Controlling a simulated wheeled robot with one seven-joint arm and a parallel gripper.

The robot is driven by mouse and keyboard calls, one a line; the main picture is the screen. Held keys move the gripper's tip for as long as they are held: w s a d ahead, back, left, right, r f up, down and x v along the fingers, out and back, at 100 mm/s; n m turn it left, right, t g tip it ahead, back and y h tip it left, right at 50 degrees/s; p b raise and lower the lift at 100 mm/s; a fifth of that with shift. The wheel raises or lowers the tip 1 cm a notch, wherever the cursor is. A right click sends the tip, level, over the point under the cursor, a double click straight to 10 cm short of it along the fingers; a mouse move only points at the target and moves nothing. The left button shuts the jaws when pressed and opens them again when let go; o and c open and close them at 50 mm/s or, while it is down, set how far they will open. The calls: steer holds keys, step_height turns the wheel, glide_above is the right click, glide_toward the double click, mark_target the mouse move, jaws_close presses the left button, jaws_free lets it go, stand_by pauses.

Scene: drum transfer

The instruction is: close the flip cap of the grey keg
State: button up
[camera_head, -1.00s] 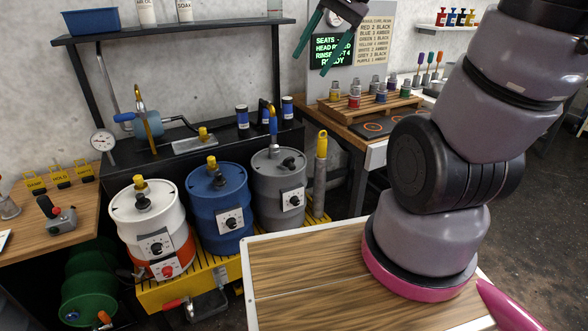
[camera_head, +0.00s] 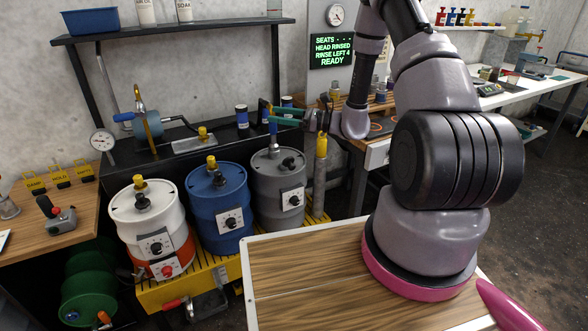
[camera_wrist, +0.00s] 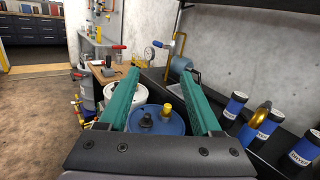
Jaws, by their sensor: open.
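The grey keg (camera_head: 268,200) stands at the right end of the row of kegs in the head view. On its lid are a black fitting (camera_head: 290,163) and an upright grey piece with a blue top (camera_head: 273,135). I cannot tell for certain which part is the flip cap. My gripper (camera_head: 275,114) has green fingers and is open and empty. In the head view its fingers point left, above the keg and near the blue top; contact cannot be told. The fingers also show in the wrist view (camera_wrist: 162,71). The grey keg is not visible there.
The blue keg (camera_head: 205,205) and white keg (camera_head: 135,215) stand to the left, each with a yellow cap. A yellow-topped grey cylinder (camera_head: 320,175) stands right of the grey keg. Behind is a black bench with blue-labelled bottles (camera_head: 242,120). A shelf (camera_head: 180,32) hangs above.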

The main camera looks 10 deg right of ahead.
steer(key=w+d+f+m+t+h, duration=0.1)
steer(key=d+f+m+t+h, duration=0.2)
steer(key=f, duration=0.4)
steer(key=w+d+f+m+t+h, duration=0.1)
steer(key=d+f+m+t, duration=0.3)
steer(key=f, duration=0.3)
steer(key=m+t+h, duration=0.2)
steer(key=m+h, duration=0.4)
glide_toward(294, 167)
steer(key=x, duration=1)
steer(key=shift+f, duration=0.1)
jaws_close()
